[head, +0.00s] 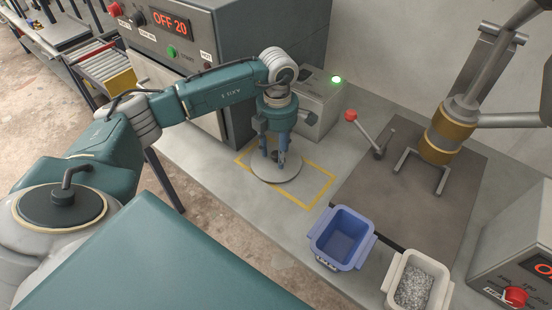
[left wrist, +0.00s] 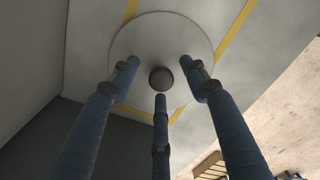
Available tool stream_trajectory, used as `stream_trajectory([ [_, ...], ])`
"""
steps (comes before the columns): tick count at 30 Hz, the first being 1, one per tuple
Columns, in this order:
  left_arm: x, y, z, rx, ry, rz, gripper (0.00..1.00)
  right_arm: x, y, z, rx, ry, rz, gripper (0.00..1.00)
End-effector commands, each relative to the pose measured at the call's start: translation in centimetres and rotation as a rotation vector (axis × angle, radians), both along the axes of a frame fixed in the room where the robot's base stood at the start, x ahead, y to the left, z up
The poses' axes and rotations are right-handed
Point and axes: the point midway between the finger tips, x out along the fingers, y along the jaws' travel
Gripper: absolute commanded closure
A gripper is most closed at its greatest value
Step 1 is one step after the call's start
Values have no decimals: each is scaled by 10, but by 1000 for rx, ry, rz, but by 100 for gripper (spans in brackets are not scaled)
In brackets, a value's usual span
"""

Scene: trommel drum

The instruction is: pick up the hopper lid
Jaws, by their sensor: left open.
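The hopper lid, a round light-grey disc (head: 266,173), lies flat on the bench inside a yellow square outline. In the left wrist view the lid (left wrist: 145,38) shows a dark round knob (left wrist: 161,79) at its middle. My left gripper (head: 275,157) points down over the lid, its blue fingers spread around the knob. In the left wrist view the three fingers (left wrist: 162,85) are apart, and I see no clear contact with the knob. In the head view the fingers partly hide the knob. My right gripper is not in view.
A grey box with a green light (head: 322,100) stands close behind the gripper. A control cabinet (head: 225,40) is behind my arm. A blue bin (head: 342,238) and a white bin of grey bits (head: 415,287) stand at the front right. A red-knobbed lever (head: 364,130) rises right of the lid.

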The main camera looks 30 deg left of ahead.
Motion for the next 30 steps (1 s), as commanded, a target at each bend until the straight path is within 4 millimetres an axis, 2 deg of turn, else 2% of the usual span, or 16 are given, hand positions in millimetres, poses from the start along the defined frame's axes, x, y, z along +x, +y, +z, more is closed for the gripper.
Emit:
stream_trajectory([
  [7, 0, 0, -3, 0, -1, 0, 54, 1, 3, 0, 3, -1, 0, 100],
  [8, 0, 0, -3, 0, -1, 0, 58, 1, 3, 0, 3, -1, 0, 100],
  [14, 0, 0, -3, -1, -1, 0, 98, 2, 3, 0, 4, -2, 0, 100],
  [15, 0, 0, -3, -1, -1, 0, 100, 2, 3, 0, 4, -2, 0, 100],
  [26, 1, 0, -1, -1, -3, 0, 100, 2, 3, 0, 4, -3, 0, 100],
  [30, 2, -1, 8, -2, -5, 0, 100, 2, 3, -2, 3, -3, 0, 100],
])
